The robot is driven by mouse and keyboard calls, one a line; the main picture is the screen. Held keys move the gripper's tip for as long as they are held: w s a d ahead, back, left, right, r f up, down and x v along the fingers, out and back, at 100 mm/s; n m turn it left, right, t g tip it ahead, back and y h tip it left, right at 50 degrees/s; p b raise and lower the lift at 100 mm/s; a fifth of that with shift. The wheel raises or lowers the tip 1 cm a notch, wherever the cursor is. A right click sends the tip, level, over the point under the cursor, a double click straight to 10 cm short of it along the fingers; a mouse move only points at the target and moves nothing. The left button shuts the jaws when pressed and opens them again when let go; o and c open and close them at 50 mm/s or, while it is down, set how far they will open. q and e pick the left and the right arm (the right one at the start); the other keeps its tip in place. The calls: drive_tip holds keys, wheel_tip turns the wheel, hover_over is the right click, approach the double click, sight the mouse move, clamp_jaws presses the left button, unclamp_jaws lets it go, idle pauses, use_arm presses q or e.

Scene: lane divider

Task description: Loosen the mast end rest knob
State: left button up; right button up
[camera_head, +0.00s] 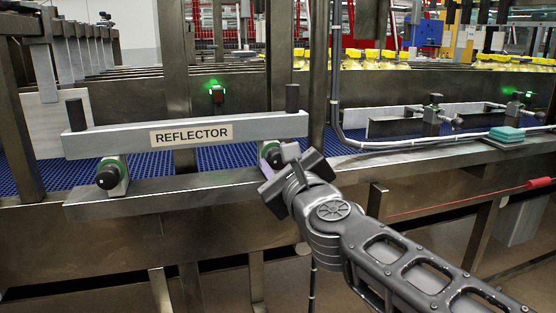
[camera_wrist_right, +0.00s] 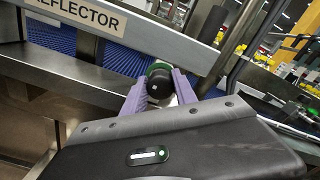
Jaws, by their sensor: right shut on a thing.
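A round black knob with a green ring (camera_wrist_right: 158,85) sits between the two light purple fingers of my right gripper (camera_wrist_right: 160,97) in the right wrist view. The fingers are shut on its sides. In the head view this knob (camera_head: 269,150) is partly hidden by my right gripper (camera_head: 283,166), at the right end of the grey bar labelled REFLECTOR (camera_head: 190,134). A second black knob with a green ring (camera_head: 109,174) stands under the bar's left end, with nothing holding it. The frames do not show which knob is at the mast end. My left gripper is not in view.
A metal rail (camera_head: 160,194) runs in front of the blue conveyor belt (camera_head: 220,158). Metal posts (camera_head: 318,75) stand close by. Short black posts (camera_head: 292,98) rise from the bar.

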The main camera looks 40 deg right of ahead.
drive_tip(key=shift+n, duration=0.4)
clamp_jaws()
drive_tip(key=n+p, duration=0.1)
drive_tip(key=n, duration=0.2)
drive_tip(key=shift+n, duration=0.3)
drive_tip(key=n+p, duration=0.1)
drive_tip(key=n, duration=0.3)
drive_tip(key=n+p, duration=0.1)
drive_tip(key=n, duration=0.9)
drive_tip(key=o, duration=1.2)
unclamp_jaws()
drive_tip(key=shift+f, duration=0.1)
drive_tip(key=shift+s, duration=0.1)
